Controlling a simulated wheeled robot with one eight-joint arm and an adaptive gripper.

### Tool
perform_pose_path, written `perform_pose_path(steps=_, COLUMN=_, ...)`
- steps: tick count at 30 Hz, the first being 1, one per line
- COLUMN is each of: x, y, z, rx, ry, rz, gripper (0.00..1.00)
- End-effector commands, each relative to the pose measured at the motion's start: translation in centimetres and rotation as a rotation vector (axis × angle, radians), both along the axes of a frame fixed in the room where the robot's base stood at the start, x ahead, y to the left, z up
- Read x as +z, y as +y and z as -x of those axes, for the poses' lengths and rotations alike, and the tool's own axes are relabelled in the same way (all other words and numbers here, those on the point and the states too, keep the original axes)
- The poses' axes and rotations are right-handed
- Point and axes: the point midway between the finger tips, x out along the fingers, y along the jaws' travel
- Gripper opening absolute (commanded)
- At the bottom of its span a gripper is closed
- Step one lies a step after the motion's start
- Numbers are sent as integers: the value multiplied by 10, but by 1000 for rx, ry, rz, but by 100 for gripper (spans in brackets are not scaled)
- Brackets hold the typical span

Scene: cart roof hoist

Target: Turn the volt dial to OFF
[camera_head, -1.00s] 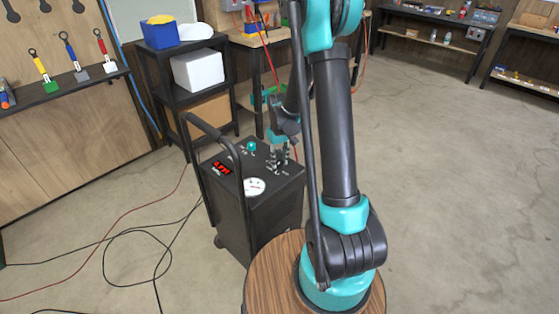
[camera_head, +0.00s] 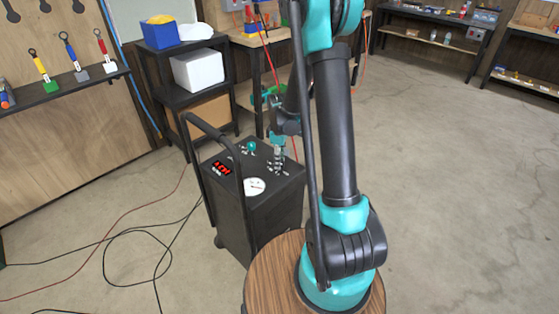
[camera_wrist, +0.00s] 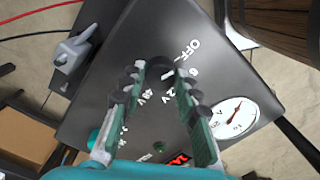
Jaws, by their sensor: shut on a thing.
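The volt dial (camera_wrist: 161,66) is a dark round knob on top of the black charger cart (camera_head: 262,218). White marks around it, including OFF (camera_wrist: 188,49) and 12V, show in the wrist view. The two fingers of my gripper (camera_wrist: 161,76) stand on either side of the dial and are shut on it. In the head view my gripper (camera_head: 279,160) points down at the right part of the cart's top. The dial is hidden there, and I cannot tell which mark it points at.
The top also carries a white gauge (camera_wrist: 236,118), a red display (camera_head: 222,168) and a teal knob (camera_head: 251,146). A grey clamp (camera_wrist: 73,52) lies at the cart's edge. The cart's handle (camera_head: 213,130) rises at the left. Cables (camera_head: 130,232) lie on the floor.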

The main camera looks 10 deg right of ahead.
Motion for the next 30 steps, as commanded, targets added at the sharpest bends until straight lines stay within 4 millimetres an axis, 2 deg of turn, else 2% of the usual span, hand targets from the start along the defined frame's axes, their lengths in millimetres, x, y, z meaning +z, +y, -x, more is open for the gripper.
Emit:
perform_pose_path(steps=20, x=0, y=0, z=0, rx=63, ry=-1, rz=0, gripper=2)
perform_pose_path(steps=21, x=0, y=0, z=0, rx=63, ry=-1, rz=0, gripper=33)
perform_pose_path(steps=26, x=0, y=0, z=0, rx=63, ry=0, rz=0, gripper=52)
perform_pose_path(steps=30, x=0, y=0, z=0, rx=63, ry=0, rz=0, gripper=52)
